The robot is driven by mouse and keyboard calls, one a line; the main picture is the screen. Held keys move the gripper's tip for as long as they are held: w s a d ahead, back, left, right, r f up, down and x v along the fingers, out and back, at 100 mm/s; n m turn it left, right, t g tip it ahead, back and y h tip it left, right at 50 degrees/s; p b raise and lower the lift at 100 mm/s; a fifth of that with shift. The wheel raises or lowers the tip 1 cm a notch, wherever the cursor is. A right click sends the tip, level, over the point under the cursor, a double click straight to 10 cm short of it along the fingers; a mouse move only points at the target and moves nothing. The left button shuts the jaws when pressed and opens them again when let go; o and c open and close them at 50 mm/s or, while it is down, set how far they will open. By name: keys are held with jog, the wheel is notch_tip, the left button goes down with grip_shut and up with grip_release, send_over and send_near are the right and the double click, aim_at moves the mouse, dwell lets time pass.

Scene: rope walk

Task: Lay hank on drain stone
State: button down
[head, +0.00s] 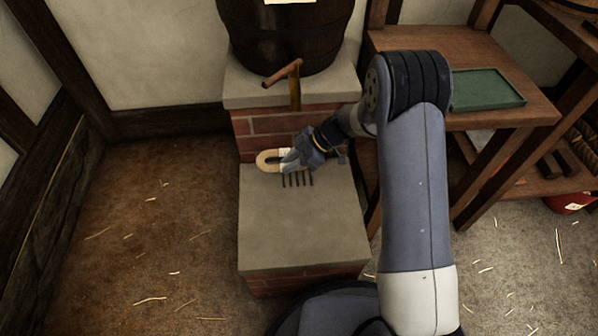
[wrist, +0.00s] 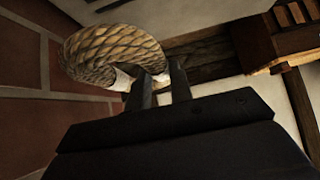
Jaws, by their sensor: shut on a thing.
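The hank (head: 266,158) is a pale looped coil of rope with a white band. It also shows in the wrist view (wrist: 112,48), where its twisted strands curve away from the jaws. My gripper (head: 288,160) is shut on the hank near the white band. The drain stone (head: 300,225) is a grey slab on a brick base, with several dark slots near its back edge. The hank is over the back part of the slab, close to the slots. I cannot tell whether it touches the stone. Part of the hank is hidden behind my gripper.
A dark barrel (head: 285,35) stands on a higher brick plinth behind the slab. Its wooden tap (head: 284,75) juts out above the hank. A wooden table (head: 480,95) with a green tray (head: 487,90) stands at the right. The slab's front part is bare.

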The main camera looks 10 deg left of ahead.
jog(key=shift+w+f, duration=0.15)
jog(key=shift+f, duration=0.2)
notch_tip(320, 180, down, 9)
jog(key=b, duration=0.4)
jog(key=shift+f+b, duration=0.2)
jog(key=shift+b, duration=0.2)
jog(key=c, duration=1.3)
grip_release()
jog(key=shift+o, duration=0.2)
jog(key=p+v, duration=0.3)
jog(key=v, duration=0.3)
jog(key=shift+r, duration=0.2)
jog(key=shift+w+d+r, duration=0.15)
jog(key=shift+d+r, duration=0.25)
jog(key=shift+d, duration=0.15)
